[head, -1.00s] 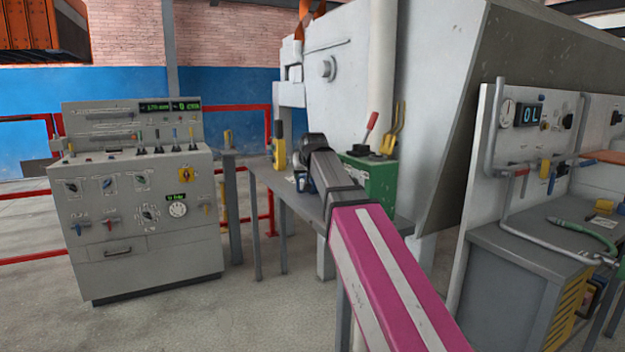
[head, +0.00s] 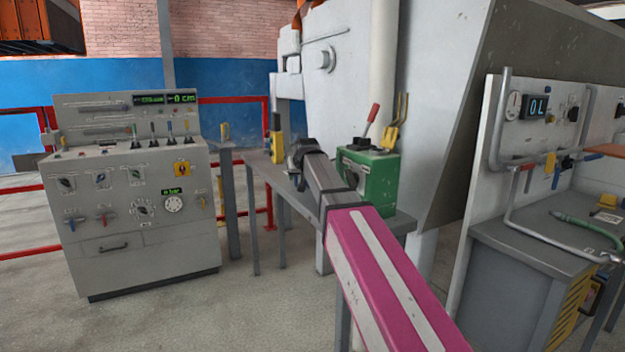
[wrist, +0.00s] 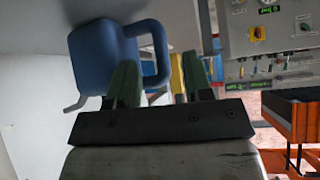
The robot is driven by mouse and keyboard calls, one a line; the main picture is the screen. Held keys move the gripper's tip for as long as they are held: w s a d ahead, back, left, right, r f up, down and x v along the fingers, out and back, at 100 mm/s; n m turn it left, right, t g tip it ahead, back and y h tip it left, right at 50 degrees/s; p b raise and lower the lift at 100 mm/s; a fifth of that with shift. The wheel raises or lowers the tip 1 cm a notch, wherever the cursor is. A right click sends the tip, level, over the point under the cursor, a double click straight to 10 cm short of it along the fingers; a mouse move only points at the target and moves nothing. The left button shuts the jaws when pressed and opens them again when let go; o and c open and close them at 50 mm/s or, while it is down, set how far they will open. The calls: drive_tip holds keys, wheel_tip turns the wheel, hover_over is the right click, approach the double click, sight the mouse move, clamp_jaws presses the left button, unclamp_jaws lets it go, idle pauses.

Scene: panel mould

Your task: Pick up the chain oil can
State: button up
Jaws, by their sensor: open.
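A blue can (wrist: 92,62) with a loop handle, which I take for the chain oil can, fills the upper left of the wrist view. Its handle (wrist: 163,45) shows in the gap between my gripper's green fingers. My gripper (wrist: 160,78) is open, and the left finger overlaps the can's body in the picture. Whether the fingers touch the can cannot be told. In the head view my gripper (head: 298,160) is at the grey table (head: 262,178), largely behind my own arm, which also hides most of the can.
A green box (head: 378,180) with a red lever stands right of my arm on the table. A yellow-and-black tool (head: 276,140) stands at the left. A control cabinet (head: 140,215) is farther left, and a grey workbench (head: 530,250) is at the right. A large grey machine (head: 430,90) rises behind.

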sight(297, 177)
drive_tip(key=x, duration=0.3)
drive_tip(key=shift+w+f, duration=0.1)
drive_tip(key=shift+w, duration=0.05)
clamp_jaws()
drive_tip(key=shift+r, duration=0.2)
